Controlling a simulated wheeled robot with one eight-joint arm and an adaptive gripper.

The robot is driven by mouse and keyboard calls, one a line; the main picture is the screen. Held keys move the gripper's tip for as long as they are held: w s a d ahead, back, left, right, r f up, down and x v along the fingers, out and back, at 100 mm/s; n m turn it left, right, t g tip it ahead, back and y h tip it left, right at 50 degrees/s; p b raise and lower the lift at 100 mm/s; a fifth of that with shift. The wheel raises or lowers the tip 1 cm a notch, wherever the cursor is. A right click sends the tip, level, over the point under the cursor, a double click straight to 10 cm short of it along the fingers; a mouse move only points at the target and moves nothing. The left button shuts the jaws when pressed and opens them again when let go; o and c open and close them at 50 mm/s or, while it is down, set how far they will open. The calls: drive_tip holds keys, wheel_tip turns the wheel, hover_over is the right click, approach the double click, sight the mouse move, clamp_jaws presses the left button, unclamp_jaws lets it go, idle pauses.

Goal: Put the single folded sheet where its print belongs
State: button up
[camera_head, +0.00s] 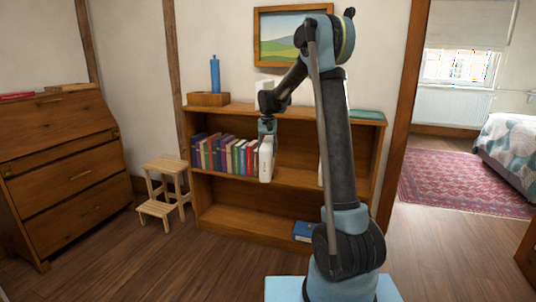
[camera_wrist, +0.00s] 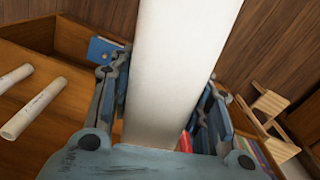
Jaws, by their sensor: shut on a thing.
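My gripper (camera_head: 266,138) points down in front of the bookcase and is shut on a white flat-sided thing (camera_head: 265,162). In the wrist view the white thing (camera_wrist: 170,65) fills the space between my gripper's fingers (camera_wrist: 162,90). It hangs or stands at the right end of the book row (camera_head: 225,154); I cannot tell if it touches the shelf. Its visible face in the wrist view is blank, so I cannot tell if it is the folded sheet. Two white rolls with small print, a nearer one (camera_wrist: 32,107) and another (camera_wrist: 14,76), lie at the left.
The bookcase (camera_head: 245,214) has free shelf room right of the books. A blue book (camera_head: 304,231) lies low down. A blue bottle (camera_head: 215,74) and wooden box (camera_head: 208,99) stand on top. A step stool (camera_head: 166,188) and a chest of drawers (camera_head: 70,160) are at the left.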

drive_tip(key=s+d+f, duration=0.3)
drive_tip(key=d+f, duration=0.6)
drive_tip(key=f, duration=0.3)
drive_tip(key=s+d+f+n, duration=0.1)
drive_tip(key=s+d+f, duration=0.2)
drive_tip(key=d+f, duration=0.7)
wheel_tip(320, 180, down, 2)
drive_tip(key=shift+d, duration=0.15)
